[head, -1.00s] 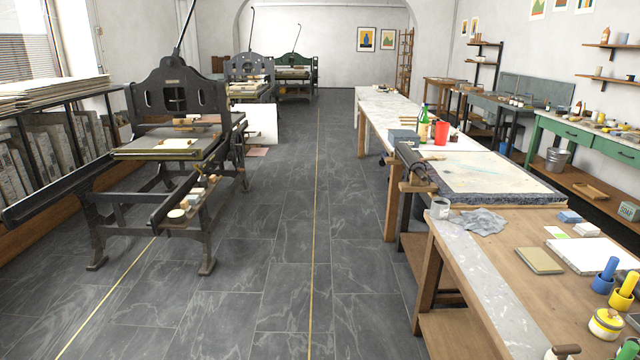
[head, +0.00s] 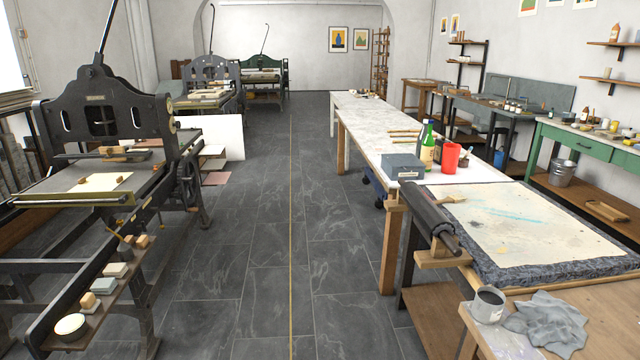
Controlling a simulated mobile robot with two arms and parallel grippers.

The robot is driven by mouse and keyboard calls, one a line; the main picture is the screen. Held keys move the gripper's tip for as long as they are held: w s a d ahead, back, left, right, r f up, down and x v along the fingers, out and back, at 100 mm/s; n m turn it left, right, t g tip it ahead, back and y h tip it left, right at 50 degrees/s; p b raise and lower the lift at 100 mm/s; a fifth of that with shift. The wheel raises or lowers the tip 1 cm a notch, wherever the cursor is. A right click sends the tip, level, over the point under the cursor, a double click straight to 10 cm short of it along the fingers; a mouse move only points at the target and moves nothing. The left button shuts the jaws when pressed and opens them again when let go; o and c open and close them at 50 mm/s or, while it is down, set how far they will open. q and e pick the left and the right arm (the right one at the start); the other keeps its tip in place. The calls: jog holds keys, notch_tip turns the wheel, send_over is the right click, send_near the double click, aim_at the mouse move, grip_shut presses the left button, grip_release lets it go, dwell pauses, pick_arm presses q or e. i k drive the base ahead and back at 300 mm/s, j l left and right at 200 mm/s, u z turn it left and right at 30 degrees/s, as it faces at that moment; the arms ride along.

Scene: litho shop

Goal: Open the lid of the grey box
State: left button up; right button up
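A grey box (head: 403,167) stands on the long light-topped table (head: 385,118), near its front left corner in the head view. It looks shut. It is small in the picture, and I cannot make out a lid seam clearly. A green bottle (head: 427,146) and a red cup (head: 451,158) stand just to its right. Neither of my grippers is in the picture.
A litho stone (head: 530,225) with a black roller (head: 428,212) is nearer on the right. A mug (head: 488,305) and grey cloth (head: 548,322) lie on the front bench. A large black press (head: 105,130) stands left. The dark floor aisle (head: 270,230) is clear.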

aim_at(408, 161)
jog(key=i+z, duration=0.2)
jog(key=i, duration=0.3)
jog(key=i+j+z, duration=0.2)
jog(key=i, duration=0.25)
jog(key=i+j+z, duration=0.15)
jog(key=i, duration=0.3)
jog(key=i+j+z, duration=0.2)
jog(key=i, duration=0.25)
jog(key=j, duration=0.1)
